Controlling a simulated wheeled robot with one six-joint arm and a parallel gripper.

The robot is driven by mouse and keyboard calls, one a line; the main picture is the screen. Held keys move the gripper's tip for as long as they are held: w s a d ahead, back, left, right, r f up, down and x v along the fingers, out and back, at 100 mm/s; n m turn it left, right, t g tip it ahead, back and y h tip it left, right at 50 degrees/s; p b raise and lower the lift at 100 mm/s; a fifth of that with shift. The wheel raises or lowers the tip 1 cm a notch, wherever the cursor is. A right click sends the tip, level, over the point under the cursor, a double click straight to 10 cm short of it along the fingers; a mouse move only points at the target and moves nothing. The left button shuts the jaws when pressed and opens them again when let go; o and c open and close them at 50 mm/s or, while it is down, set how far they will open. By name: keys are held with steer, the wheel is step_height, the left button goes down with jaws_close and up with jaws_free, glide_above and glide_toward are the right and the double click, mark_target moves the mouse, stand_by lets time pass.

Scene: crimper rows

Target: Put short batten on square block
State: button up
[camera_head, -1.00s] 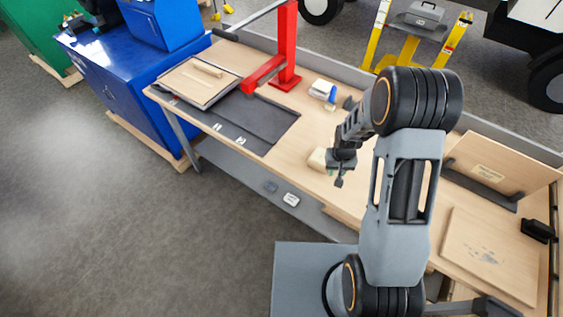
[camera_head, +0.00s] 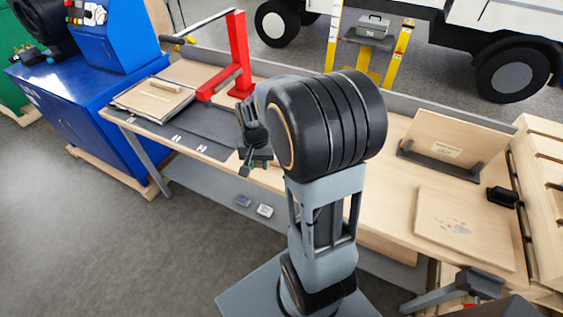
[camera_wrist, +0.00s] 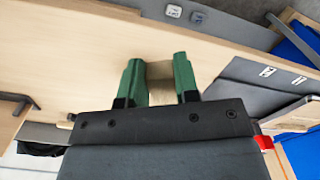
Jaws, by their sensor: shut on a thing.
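My gripper (camera_head: 257,163) hangs over the workbench in the head view, left of my large black elbow joint. In the wrist view its green fingers (camera_wrist: 157,60) are shut on a small pale wooden piece, which I take for the short batten (camera_wrist: 160,72). Only its near part shows between the fingers, so its full length is hidden. Another pale wooden strip (camera_head: 166,85) lies on a light board at the bench's left end. I cannot pick out a square block for sure; my arm hides part of the bench.
The wooden workbench (camera_head: 385,190) carries a red stand (camera_head: 238,55), a dark mat (camera_head: 195,130) and a light board (camera_head: 112,104) at left. At right are an upright panel (camera_head: 455,138) and a flat board (camera_head: 462,228). A blue cabinet (camera_head: 85,120) stands left.

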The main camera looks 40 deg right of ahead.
steer(key=s+d+r+m+b, duration=0.3)
steer(key=s+m+b, duration=0.15)
steer(key=s, duration=0.25)
steer(key=shift+m, duration=0.25)
steer(key=shift+w+d+f+p, duration=0.55)
steer(key=shift+w+d+f, duration=0.4)
steer(key=shift+w+f, duration=1.1)
steer(key=shift+w+d+f+p, duration=0.6)
steer(key=shift+w+d+f, duration=0.4)
steer(key=shift+w+f, duration=1)
steer(key=shift+w+d+f+p, duration=0.55)
steer(key=shift+w+d+f, duration=0.4)
steer(key=shift+w+f, duration=1.1)
steer(key=shift+s+f, duration=0.2)
steer(key=shift+f, duration=0.05)
steer(key=shift+f, duration=0.15)
steer(key=o, duration=0.9)
